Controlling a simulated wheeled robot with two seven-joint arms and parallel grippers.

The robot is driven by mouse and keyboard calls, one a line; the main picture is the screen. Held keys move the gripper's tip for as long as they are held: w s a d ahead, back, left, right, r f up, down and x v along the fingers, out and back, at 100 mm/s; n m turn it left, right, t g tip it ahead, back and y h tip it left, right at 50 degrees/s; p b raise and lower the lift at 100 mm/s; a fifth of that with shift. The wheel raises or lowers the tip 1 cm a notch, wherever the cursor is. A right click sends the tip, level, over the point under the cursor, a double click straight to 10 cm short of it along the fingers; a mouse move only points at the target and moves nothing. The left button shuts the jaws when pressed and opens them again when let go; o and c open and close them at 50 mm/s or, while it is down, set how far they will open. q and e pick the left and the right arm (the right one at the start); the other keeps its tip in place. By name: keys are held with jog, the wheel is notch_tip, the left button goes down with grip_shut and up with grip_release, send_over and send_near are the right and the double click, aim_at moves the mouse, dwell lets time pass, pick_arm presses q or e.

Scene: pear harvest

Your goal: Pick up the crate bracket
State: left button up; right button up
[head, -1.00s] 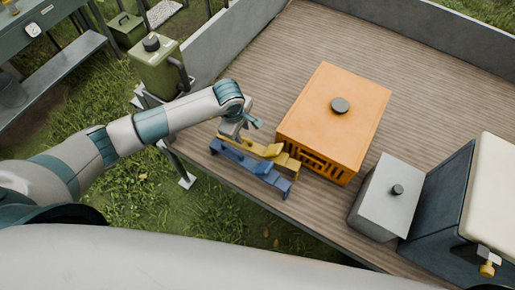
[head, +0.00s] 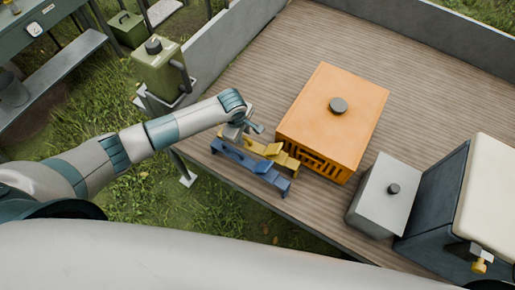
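Two brackets lie side by side on the wooden deck: a yellow bracket (head: 274,150) and a blue bracket (head: 253,166) in front of it. The frames do not tell which is the crate bracket. My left gripper (head: 246,132) points down at the far left end of the yellow bracket, close above it or touching it. The gripper and wrist hide that end. The fingers are small, and I cannot tell whether they are open or closed on it. My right gripper is not in view.
An orange crate (head: 334,119) with a dark knob stands just right of the brackets. A grey box (head: 384,193) and a dark blue box (head: 431,205) stand at the right. A green canister (head: 159,70) stands beyond the deck's left edge. The deck behind the crate is clear.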

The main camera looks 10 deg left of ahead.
pick_arm(q)
grip_shut()
notch_tip(320, 180, up, 10)
jog(key=b, duration=0.3)
jog(key=shift+b, duration=0.3)
dwell(0.5)
